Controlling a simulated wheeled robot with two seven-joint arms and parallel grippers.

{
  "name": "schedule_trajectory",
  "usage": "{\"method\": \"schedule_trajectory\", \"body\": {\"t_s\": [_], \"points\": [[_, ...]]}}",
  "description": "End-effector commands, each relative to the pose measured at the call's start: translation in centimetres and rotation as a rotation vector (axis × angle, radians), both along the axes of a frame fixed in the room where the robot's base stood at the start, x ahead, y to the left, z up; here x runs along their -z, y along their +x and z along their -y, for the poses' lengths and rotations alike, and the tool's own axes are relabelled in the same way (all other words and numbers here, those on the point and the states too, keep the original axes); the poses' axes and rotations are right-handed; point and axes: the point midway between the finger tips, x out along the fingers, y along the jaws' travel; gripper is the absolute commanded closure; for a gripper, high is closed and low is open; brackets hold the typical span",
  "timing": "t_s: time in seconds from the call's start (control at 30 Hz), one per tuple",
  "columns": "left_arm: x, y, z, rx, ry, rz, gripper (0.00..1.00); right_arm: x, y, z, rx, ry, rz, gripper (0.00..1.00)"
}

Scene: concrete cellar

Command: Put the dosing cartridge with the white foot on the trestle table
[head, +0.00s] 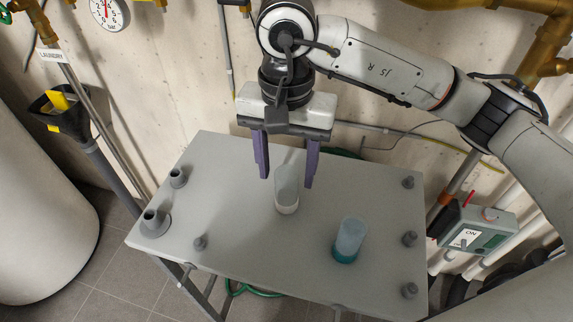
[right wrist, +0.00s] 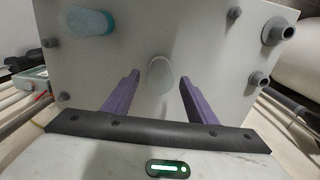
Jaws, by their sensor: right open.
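The dosing cartridge with the white foot (head: 287,188) is a pale, translucent cup that appears to stand upright on the grey trestle table (head: 235,270), near its middle. My right gripper (head: 286,181) points down over it, open, with one purple finger on each side. In the right wrist view the cartridge (right wrist: 160,76) shows between the fingertips of the gripper (right wrist: 160,78), with gaps on both sides. A second cartridge with a teal foot (head: 349,240) stands to the right and nearer; it also shows in the right wrist view (right wrist: 90,22). My left gripper is out of view.
Grey pipe fittings (head: 155,222) stand along the table's left and right edges. A grey-green switch box (head: 480,230) is beside the right edge. A concrete wall with pipes is behind, and a large white tank (head: 40,210) is at left. The table's front left is mostly clear.

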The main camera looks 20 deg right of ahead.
Motion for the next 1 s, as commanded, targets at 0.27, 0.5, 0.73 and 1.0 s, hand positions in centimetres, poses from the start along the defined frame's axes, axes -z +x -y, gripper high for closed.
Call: {"method": "schedule_trajectory", "body": {"t_s": [0.27,0.5,0.73,1.0], "points": [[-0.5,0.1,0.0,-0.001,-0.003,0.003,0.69,-1.2,0.1,0.0,0.0,0.001,0.003,0.48],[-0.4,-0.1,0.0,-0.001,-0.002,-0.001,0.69,-6.4,0.2,0.0,0.001,0.001,0.008,0.48],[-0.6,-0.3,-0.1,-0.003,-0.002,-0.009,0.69,-10.7,0.1,0.0,0.001,0.0,0.004,0.48],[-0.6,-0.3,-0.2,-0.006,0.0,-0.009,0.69,-12.3,0.0,0.0,0.001,0.0,0.0,0.48]]}}
